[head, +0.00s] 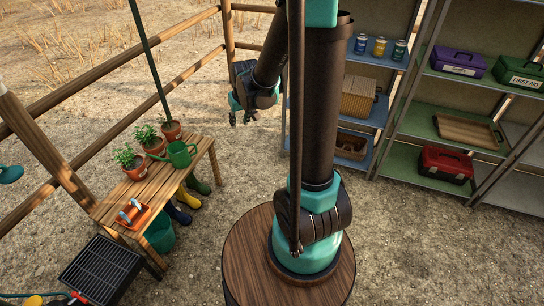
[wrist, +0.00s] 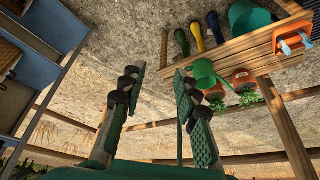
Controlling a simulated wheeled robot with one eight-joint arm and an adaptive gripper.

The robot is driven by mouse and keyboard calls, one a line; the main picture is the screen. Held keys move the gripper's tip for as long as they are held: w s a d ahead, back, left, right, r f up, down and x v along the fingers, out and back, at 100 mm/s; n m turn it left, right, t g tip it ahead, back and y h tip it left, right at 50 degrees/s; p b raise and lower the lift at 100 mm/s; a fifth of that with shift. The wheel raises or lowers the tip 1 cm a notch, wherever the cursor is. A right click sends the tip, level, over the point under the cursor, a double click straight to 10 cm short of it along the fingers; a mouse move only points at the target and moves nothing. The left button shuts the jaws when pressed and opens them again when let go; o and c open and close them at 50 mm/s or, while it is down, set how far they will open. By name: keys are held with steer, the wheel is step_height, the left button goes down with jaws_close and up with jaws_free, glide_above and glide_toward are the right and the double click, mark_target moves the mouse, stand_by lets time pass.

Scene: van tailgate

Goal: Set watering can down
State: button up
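The green watering can (head: 180,154) stands upright on the wooden bench (head: 165,182), near its right end, beside the potted plants. In the wrist view, which looks upside down, the watering can (wrist: 204,74) shows to the right of my fingers.
Several potted plants (head: 125,159) and an orange tray (head: 131,215) share the bench. A teal bucket (head: 160,233) and boots (head: 188,198) stand below. A black grill (head: 101,270) is at the front left. Shelves (head: 440,130) stand right; a wooden fence (head: 185,75) runs behind. Open ground separates bench and shelves.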

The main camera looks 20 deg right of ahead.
steer(key=s+d, duration=0.3)
steer(key=s, duration=0.7)
steer(key=s+d+f+m, duration=0.1)
steer(key=s+d, duration=0.2)
steer(key=s, duration=0.7)
steer(key=shift+s+h, duration=0.15)
steer(key=shift+h, duration=0.25)
